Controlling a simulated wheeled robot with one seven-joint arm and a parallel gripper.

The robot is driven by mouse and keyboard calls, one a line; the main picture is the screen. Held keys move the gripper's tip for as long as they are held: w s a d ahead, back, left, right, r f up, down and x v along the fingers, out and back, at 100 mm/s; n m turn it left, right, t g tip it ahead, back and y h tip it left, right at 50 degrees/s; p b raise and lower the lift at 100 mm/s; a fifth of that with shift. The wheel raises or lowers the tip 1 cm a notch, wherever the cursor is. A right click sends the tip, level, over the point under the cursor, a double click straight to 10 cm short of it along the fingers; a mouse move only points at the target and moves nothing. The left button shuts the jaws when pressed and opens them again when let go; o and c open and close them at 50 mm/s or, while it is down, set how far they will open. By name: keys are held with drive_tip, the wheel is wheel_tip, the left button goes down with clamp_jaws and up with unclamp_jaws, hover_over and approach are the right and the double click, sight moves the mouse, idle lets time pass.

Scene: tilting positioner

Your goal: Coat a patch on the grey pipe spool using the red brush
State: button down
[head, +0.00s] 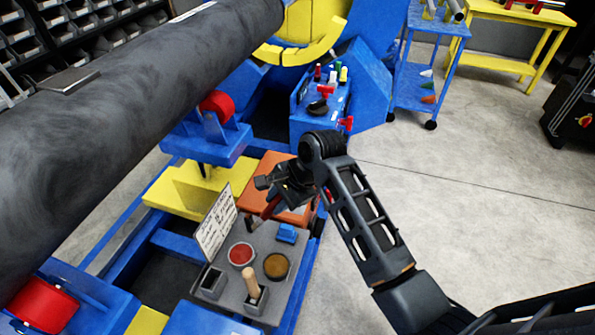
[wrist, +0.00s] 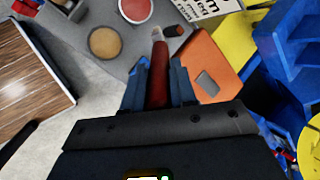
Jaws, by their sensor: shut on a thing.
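The grey pipe spool (head: 110,130) is a large dark cylinder across the left of the head view. A flat grey rectangular piece (head: 68,79) sits on its upper side. My gripper (head: 272,184) is over the orange plate and the tool tray, right of the pipe and apart from it. In the wrist view my gripper (wrist: 158,82) is shut on the red brush (wrist: 158,75), its red handle between the blue fingers. A red pot (head: 241,254) and an ochre pot (head: 276,266) stand in the tray.
The grey tray (head: 224,304) also holds a wooden-handled tool (head: 250,283), a blue block (head: 287,233) and a white sign (head: 215,221). Red rollers (head: 217,104) on blue stands are beside the pipe. A blue control box (head: 320,110) stands behind.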

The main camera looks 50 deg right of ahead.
drive_tip(key=s+a+t, duration=0.2)
drive_tip(key=a, duration=0.5)
drive_tip(key=shift+g, duration=0.3)
drive_tip(key=f+b, duration=0.1)
drive_tip(key=b, duration=0.1)
drive_tip(key=f+b, duration=0.4)
drive_tip(key=shift+w+f, duration=0.2)
drive_tip(key=shift+w, duration=0.05)
drive_tip(key=shift+f, duration=0.45)
idle(0.7)
idle(0.5)
